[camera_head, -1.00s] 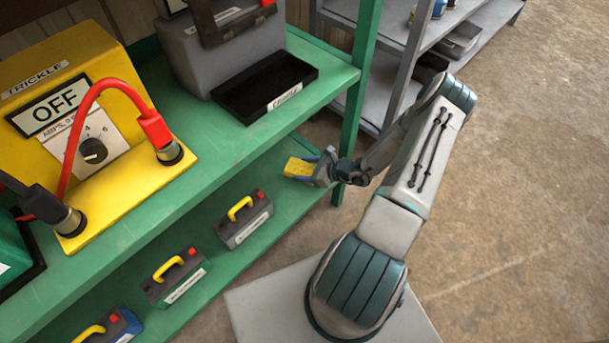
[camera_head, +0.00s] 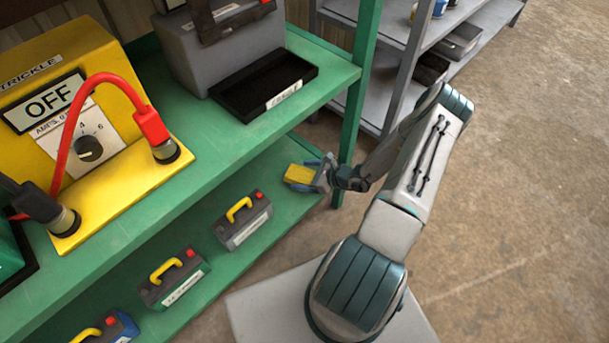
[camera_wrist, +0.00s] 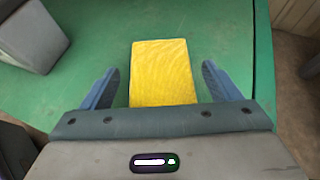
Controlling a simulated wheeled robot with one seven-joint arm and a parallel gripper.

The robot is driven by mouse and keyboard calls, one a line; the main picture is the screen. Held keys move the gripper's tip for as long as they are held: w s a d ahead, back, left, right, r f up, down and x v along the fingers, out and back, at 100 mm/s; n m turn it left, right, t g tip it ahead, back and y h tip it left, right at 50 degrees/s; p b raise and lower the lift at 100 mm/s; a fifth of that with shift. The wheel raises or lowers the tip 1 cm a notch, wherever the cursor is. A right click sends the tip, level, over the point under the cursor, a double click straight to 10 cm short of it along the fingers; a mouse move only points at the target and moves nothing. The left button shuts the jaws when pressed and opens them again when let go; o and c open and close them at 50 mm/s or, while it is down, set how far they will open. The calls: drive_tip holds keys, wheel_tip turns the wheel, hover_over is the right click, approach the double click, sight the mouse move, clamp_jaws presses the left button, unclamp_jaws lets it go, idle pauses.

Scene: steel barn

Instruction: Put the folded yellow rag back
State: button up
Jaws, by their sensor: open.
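The folded yellow rag (camera_head: 299,174) lies flat on the green lower shelf, near its right end by the green post. In the wrist view the rag (camera_wrist: 162,72) is a yellow rectangle lying between my two blue fingers. My gripper (camera_head: 306,178) is low over the lower shelf, reaching in from the right past the post. In the wrist view my gripper (camera_wrist: 160,88) is open, with a gap of green shelf showing on each side of the rag. The near end of the rag is hidden behind the gripper body.
A black tray (camera_head: 233,106) with a white label sits empty on the upper green shelf, beside a grey case (camera_head: 200,58). A yellow charger (camera_head: 110,205) stands at left. A grey battery (camera_head: 243,221) with a yellow handle stands on the lower shelf. A green post (camera_head: 365,60) rises close beside my arm.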

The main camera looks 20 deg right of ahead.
drive_tip(key=p+v, duration=0.3)
drive_tip(key=v, duration=0.9)
drive_tip(key=shift+r, duration=0.2)
